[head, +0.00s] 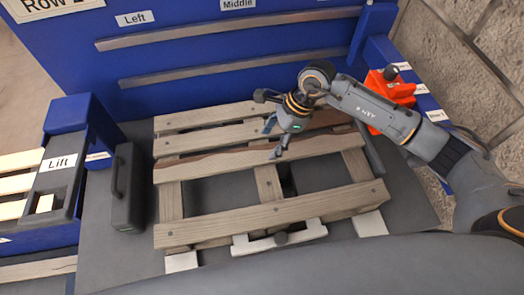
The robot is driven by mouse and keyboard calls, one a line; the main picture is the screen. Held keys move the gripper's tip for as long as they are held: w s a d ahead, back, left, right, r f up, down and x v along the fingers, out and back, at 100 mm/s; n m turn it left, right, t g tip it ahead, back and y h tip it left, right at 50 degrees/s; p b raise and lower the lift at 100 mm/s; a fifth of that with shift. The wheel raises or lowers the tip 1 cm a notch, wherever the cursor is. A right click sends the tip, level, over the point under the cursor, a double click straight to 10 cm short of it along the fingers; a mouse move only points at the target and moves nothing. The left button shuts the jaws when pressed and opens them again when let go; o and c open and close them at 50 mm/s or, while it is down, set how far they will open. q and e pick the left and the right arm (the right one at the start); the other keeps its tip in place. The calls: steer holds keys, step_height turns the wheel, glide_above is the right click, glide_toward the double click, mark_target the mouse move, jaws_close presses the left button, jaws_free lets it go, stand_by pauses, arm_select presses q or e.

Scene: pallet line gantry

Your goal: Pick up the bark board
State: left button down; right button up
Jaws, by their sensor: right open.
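A pale wooden pallet (275,215) lies on a grey surface in the middle of the head view. One of its upper slats has a dark brown, wavy edge on its left part and looks like the bark board (220,165). More brown bark shows to the right, behind my right gripper; I cannot tell whether it is on the same board. My right gripper (274,140) is open, pointing down over the upper slats, with no board seen between its fingers. I cannot tell whether it touches the wood. My left gripper is not in view.
A blue panel with grey rails (240,70) stands behind the pallet. A dark case with a handle (125,190) is at left, beside the blue unit labelled Lift (62,163). A red-orange box (388,85) is at right, near my right arm.

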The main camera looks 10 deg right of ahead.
mark_target(262, 153)
steer(key=shift+p+x, duration=0.65)
steer(key=shift+x, duration=1.3)
steer(key=shift+s, duration=0.15)
steer(key=c, duration=1)
steer(key=shift+c, duration=0.6)
steer(key=shift+r, duration=0.15)
